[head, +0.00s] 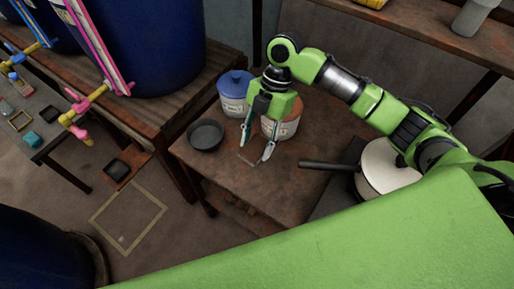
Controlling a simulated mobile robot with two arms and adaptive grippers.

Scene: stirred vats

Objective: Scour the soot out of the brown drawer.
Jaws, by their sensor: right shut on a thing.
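My right gripper (256,150) is over the low rusty-brown table, in front of two lidded tubs. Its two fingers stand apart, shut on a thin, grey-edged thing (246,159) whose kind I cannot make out. A small reddish-brown open box (108,184) with a black patch (118,168) inside is at the left, beside the vat bench; it may be the brown drawer. I cannot tell whether the black is soot or an object. My right gripper is well to the right of this box. My left gripper is out of view.
A dark bowl (205,134), a blue-lidded tub (234,92) and an orange-lidded tub (290,122) stand on the low table (215,178). A white pot (385,165) with a dark handle is at right. Blue vats (150,45) stand on the bench.

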